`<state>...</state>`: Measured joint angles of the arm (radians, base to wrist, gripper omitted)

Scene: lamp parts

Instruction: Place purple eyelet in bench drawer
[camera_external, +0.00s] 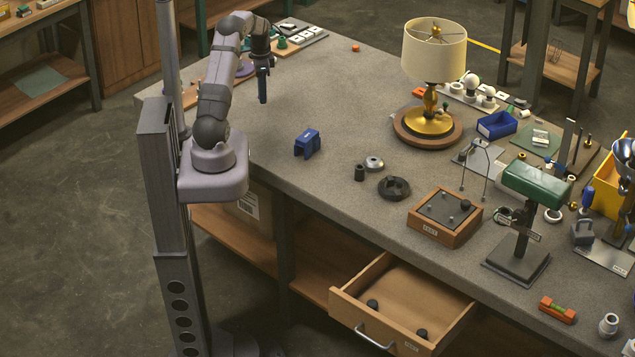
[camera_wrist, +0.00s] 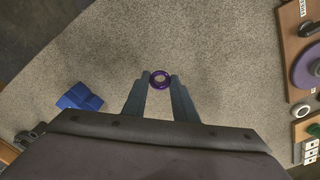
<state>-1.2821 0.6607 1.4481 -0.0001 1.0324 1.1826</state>
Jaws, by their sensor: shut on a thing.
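The purple eyelet (camera_wrist: 160,79) is a small ring held between the fingertips of my gripper (camera_wrist: 160,82) in the wrist view. In the external view my gripper (camera_external: 262,98) points down above the back left part of the bench, and the eyelet is too small to make out there. The bench drawer (camera_external: 345,309) is pulled open at the front of the bench, with a metal handle and a few small dark pieces inside. The drawer is far from my gripper, toward the lower right.
A blue block (camera_external: 307,143) lies on the bench between my gripper and the drawer side, near dark rings (camera_external: 394,188). A wooden box (camera_external: 445,221) sits above the drawer. A brass lamp (camera_external: 432,115) and green lamp (camera_external: 536,186) stand tall to the right.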

